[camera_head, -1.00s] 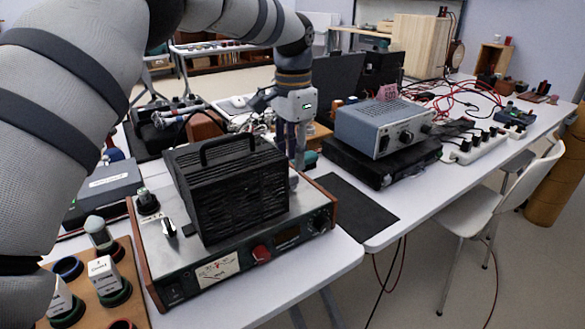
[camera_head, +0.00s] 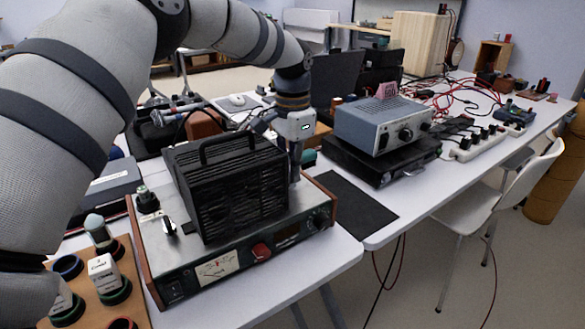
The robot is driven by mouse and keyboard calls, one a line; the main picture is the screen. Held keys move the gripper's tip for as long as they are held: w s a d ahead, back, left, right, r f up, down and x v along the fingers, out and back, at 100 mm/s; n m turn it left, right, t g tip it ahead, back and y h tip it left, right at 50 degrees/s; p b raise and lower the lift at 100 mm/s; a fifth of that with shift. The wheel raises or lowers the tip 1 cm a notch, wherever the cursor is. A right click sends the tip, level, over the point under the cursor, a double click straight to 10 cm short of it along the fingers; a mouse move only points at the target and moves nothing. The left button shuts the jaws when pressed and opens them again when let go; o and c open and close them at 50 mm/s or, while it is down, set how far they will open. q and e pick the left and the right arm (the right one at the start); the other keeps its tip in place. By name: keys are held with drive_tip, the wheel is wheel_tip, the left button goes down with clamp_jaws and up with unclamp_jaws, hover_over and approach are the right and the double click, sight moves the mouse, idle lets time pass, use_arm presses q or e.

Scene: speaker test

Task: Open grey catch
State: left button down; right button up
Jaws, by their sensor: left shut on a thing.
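A black ribbed speaker box (camera_head: 240,190) with a carrying handle on top sits on a metal-topped instrument (camera_head: 215,262) with wooden side panels. My left gripper (camera_head: 295,176) points down at the right rear side of the box. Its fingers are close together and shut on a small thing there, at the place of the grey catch. The catch itself is too small and too hidden by the fingers to make out clearly. The box stands upright with its handle up. My right gripper is not in view.
A blue-grey power supply (camera_head: 382,124) stands on a black unit (camera_head: 380,162) to the right, beside red cables. A black mat (camera_head: 350,205) lies clear in front. A wooden tray (camera_head: 133,300) with jars is at lower left. A white chair (camera_head: 490,215) stands at right.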

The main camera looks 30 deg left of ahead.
use_arm(q)
drive_tip(key=shift+m, duration=0.3)
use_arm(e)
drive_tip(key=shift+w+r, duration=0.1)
use_arm(q)
drive_tip(key=m, duration=0.4)
drive_tip(key=shift+p, duration=0.35)
drive_tip(key=m, duration=0.4)
drive_tip(key=shift+s+d+m, duration=0.1)
drive_tip(key=shift+m, duration=0.2)
drive_tip(key=m, duration=0.4)
drive_tip(key=shift+s+m, duration=0.1)
drive_tip(key=shift+m, duration=1.7)
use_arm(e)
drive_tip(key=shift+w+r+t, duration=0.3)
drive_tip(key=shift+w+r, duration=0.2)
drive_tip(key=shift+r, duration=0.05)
use_arm(q)
drive_tip(key=shift+m, duration=0.3)
